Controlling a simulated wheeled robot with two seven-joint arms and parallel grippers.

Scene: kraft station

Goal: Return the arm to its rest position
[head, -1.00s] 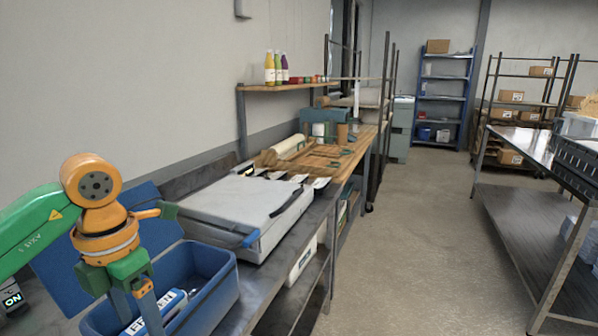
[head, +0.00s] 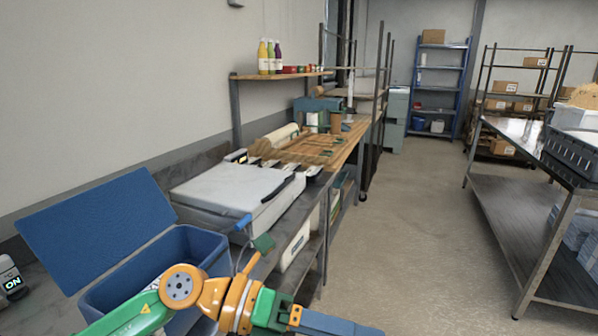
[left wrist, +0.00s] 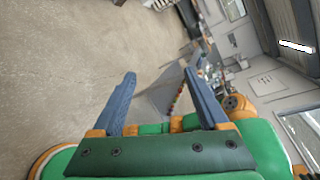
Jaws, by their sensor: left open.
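My left arm comes in at the bottom of the head view, in green and orange. Its left gripper (head: 340,324) points right, low in the picture, to the right of the blue bin. In the left wrist view the two blue-grey fingers of the left gripper (left wrist: 161,88) stand apart with nothing between them. The concrete floor (left wrist: 70,60) shows beyond them. My right gripper is in neither view.
The open blue bin (head: 205,243) with its raised lid (head: 95,228) stands close beside my left arm. A white-topped box (head: 235,190) lies on the bench behind. A metal table (head: 530,135) stands at right. The floor (head: 410,230) between is clear.

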